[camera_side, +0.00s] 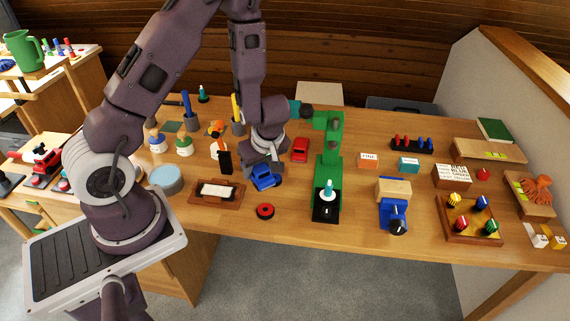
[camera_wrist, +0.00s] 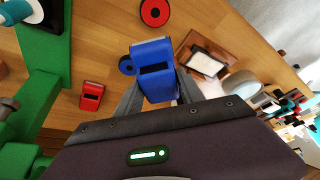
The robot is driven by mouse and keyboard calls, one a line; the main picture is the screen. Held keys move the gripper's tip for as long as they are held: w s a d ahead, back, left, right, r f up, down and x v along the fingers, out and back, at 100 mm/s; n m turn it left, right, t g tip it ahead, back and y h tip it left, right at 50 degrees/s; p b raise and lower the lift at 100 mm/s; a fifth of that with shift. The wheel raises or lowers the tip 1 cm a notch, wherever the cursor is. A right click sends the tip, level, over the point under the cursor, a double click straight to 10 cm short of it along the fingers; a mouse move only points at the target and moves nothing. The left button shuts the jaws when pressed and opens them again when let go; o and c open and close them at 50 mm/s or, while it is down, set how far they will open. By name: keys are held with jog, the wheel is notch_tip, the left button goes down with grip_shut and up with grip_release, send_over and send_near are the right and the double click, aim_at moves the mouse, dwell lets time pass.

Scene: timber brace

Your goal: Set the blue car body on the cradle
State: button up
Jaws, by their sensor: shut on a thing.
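My gripper (camera_side: 260,169) is shut on the blue car body (camera_side: 264,178). In the wrist view the blue body (camera_wrist: 153,68) sits between the two grey fingers, with a dark slot in its face and a round dark-blue part at its left. The body looks tilted in the side view; its exact height over the table is hard to tell. A brown wooden frame with a pale pad (camera_side: 237,193), which looks like the cradle, lies left of and nearer the camera than the body. It also shows in the wrist view (camera_wrist: 228,47), to the right of the body, apart from it.
A red ring (camera_side: 265,211) lies in front of the body. A red car body (camera_side: 300,150) and a green stand (camera_side: 329,150) are to the right. A black upright block (camera_side: 225,161) and a round pale-blue-topped container (camera_side: 166,178) are left. Bare table lies between frame and ring.

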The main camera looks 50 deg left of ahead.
aim_at(213, 190)
jog(key=s+a+r+n+g+h, duration=0.1)
jog(key=s+a+n+g, duration=0.2)
jog(key=s+a+n, duration=0.6)
jog(key=shift+n, duration=0.4)
jog(key=shift+s+d+f, duration=0.1)
jog(key=shift+d+f, duration=0.15)
jog(key=shift+f, duration=0.9)
jog(key=shift+s+d+f, duration=0.1)
jog(key=shift+d+f, duration=0.1)
jog(key=shift+f, duration=0.95)
jog(key=shift+s+d+f, duration=0.1)
jog(key=shift+d+f, duration=0.15)
jog(key=shift+f, duration=0.9)
jog(key=o, duration=1.5)
jog(key=shift+w, duration=0.1)
jog(key=shift+d, duration=0.1)
notch_tip(213, 190, up, 7)
jog(key=shift+r, duration=0.15)
